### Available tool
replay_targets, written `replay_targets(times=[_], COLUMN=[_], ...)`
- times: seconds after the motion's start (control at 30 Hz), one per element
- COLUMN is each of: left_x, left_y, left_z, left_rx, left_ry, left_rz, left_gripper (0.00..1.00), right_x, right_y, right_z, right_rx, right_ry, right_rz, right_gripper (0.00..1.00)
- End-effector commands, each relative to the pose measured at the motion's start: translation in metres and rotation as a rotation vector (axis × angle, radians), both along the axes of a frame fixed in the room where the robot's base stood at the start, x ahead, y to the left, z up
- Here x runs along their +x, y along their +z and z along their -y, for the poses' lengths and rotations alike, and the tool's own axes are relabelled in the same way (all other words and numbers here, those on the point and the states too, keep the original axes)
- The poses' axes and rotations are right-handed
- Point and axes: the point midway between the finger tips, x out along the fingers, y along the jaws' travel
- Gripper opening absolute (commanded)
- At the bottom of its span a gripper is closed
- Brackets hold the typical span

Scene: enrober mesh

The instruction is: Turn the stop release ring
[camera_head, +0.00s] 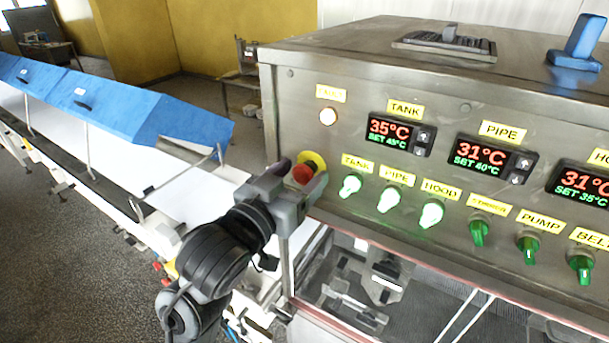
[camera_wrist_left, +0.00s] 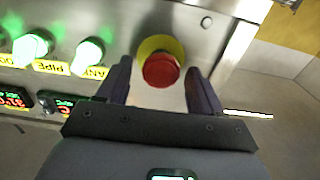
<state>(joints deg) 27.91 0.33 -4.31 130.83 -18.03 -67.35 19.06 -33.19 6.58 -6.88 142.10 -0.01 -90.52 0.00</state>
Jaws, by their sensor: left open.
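The stop button has a red mushroom head (camera_head: 303,174) on a yellow collar (camera_head: 316,160), at the lower left corner of the steel control panel. My left gripper (camera_head: 300,182) is at the button, its fingers partly covering it in the head view. In the left wrist view the red head (camera_wrist_left: 161,70) and yellow collar (camera_wrist_left: 158,45) show between the two open fingers of the left gripper (camera_wrist_left: 161,85). Clear gaps show on both sides of the red head, and nothing is held. The right gripper is in neither view.
Lit green switches (camera_head: 389,200) and temperature displays (camera_head: 400,134) line the panel to the right. A white lamp (camera_head: 328,117) sits above the button. A conveyor with blue covers (camera_head: 150,112) runs off to the left. Machine parts (camera_head: 385,280) show below the panel.

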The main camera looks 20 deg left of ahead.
Motion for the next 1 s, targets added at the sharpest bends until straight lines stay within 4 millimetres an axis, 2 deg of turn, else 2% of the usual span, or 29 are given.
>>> replay_targets(times=[0.23, 0.6, 1.0], left_x=[0.0003, 0.0001, 0.0003], left_y=[0.0000, -0.0001, 0.0006], left_z=[-0.0003, -0.0002, -0.0004], left_rx=[0.000, 0.000, 0.094], left_ry=[0.001, 0.000, 0.002], left_rz=[0.000, -0.001, 0.015], left_gripper=[0.66, 0.11, 0.11], right_x=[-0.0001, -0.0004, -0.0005], right_y=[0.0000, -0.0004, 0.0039], right_z=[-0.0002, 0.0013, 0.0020], right_rx=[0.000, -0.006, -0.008], right_ry=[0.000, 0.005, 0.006], right_rz=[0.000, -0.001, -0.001], right_gripper=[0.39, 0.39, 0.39])
